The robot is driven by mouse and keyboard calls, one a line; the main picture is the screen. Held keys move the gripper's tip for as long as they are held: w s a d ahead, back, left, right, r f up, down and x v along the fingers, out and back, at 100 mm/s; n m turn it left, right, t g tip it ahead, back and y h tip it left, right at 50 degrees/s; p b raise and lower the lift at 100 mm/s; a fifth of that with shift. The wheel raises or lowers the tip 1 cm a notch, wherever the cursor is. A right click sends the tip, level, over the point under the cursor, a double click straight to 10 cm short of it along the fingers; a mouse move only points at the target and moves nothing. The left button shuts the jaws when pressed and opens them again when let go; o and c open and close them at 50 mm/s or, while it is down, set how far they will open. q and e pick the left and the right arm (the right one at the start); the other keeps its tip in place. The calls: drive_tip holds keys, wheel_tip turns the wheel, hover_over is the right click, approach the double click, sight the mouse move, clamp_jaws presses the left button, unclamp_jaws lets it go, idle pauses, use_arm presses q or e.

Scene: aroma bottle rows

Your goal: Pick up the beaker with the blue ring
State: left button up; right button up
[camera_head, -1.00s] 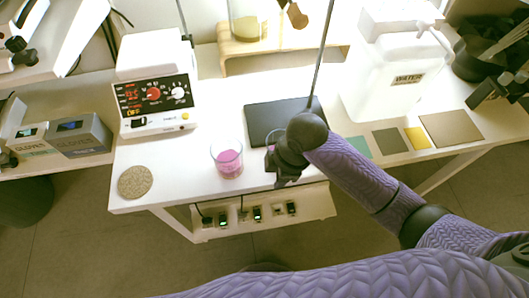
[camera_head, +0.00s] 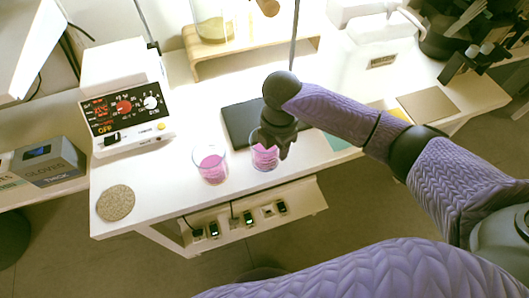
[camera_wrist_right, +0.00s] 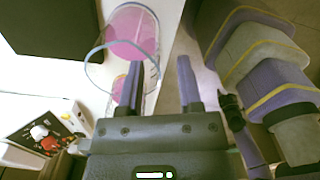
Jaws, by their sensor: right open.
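Two clear beakers with pink contents stand side by side near the front edge of the white table (camera_head: 150,205). The left beaker (camera_head: 211,167) shows fully in the head view. The right beaker (camera_head: 265,158) is partly hidden by my right gripper (camera_head: 275,146), which is over it. In the right wrist view a beaker with a bluish ring (camera_wrist_right: 88,70) shows, its pink contents (camera_wrist_right: 130,30) beyond. My open right gripper (camera_wrist_right: 158,85) has one finger overlapping it; I cannot tell whether they touch. Which beaker carries the blue ring is unclear in the head view. My left gripper is out of view.
A dark plate (camera_head: 236,120) lies behind the beakers. A white device with dials (camera_head: 128,110) stands at the left, with a round cork-like mat (camera_head: 115,203) in front. A wooden stand (camera_head: 205,66) is at the back.

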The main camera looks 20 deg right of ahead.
sight(272, 168)
drive_tip(key=f+b, duration=0.1)
drive_tip(key=f, duration=0.2)
drive_tip(key=f+b, duration=0.1)
drive_tip(key=f, duration=0.1)
drive_tip(key=shift+w+a+f+b, duration=0.1)
drive_tip(key=shift+a+b, duration=0.2)
drive_tip(key=shift+a, duration=0.05)
drive_tip(key=shift+f, duration=0.15)
drive_tip(key=shift+c, duration=0.4)
drive_tip(key=c, duration=0.5)
clamp_jaws()
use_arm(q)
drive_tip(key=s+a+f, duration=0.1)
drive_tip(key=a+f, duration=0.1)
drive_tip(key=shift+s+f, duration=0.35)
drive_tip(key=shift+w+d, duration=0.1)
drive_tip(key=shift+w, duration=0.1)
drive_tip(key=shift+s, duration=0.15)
